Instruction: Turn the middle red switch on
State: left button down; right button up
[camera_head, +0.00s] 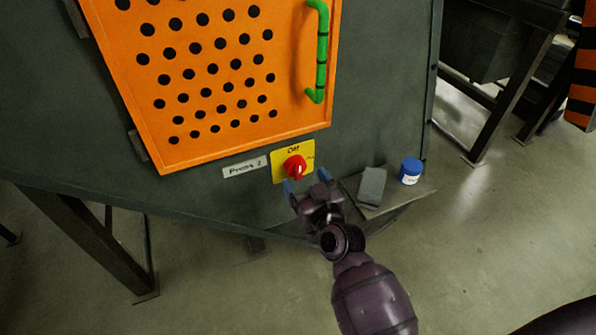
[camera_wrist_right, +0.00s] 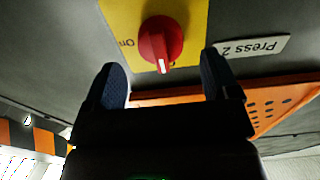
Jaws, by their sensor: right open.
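The red rotary switch (camera_head: 294,167) sits on a yellow plate (camera_head: 279,174) marked "Off" at the top, on the grey machine below the orange door. In the right wrist view the red switch (camera_wrist_right: 160,42) shows a white mark on its knob, and "On" is printed on the yellow plate (camera_wrist_right: 122,22). My right gripper (camera_head: 307,182) is open just below and in front of the switch. In the right wrist view its blue fingertips (camera_wrist_right: 162,75) stand apart, with the knob showing between and beyond them. I see no contact. My left gripper is not in view.
A "Press 2" label (camera_head: 244,168) is left of the switch. The perforated orange door (camera_head: 225,145) with a green handle (camera_head: 321,60) is above. A small shelf (camera_head: 402,196) at right holds a grey block (camera_head: 372,187) and a blue-lidded jar (camera_head: 410,171).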

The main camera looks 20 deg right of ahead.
aim_at(300, 173)
jog(key=w, duration=0.3)
jog(key=shift+f, duration=0.1)
jog(key=shift+w, duration=0.3)
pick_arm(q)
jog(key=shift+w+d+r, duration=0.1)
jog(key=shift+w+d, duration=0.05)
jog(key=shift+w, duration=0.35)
pick_arm(e)
jog(key=shift+c, duration=0.3)
